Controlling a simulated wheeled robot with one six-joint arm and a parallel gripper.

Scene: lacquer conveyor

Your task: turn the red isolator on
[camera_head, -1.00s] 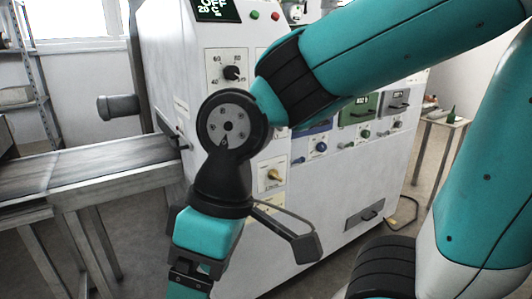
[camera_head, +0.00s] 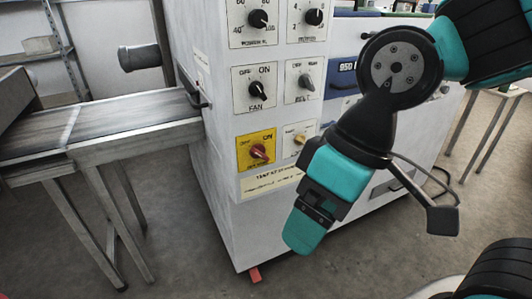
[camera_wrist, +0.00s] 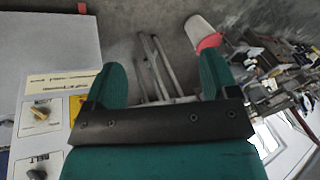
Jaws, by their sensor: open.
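The red isolator (camera_head: 259,151) is a red knob on a yellow plate, low on the white machine's front. OFF is marked at its left and ON at its right. I cannot tell which mark the knob points to. My gripper (camera_head: 300,238) hangs to the right of and below the isolator, in front of the machine, apart from it. In the wrist view my gripper (camera_wrist: 162,78) has its two fingers spread with nothing between them. There, a sliver of the yellow plate (camera_wrist: 77,103) shows beside the left finger, which hides the rest.
The FAN knob (camera_head: 256,89), BELT knob (camera_head: 306,81) and a tan knob (camera_head: 300,139) sit close around the isolator. A conveyor (camera_head: 110,128) juts out at left. The floor before the machine is clear. A white and red bin (camera_wrist: 203,33) shows in the wrist view.

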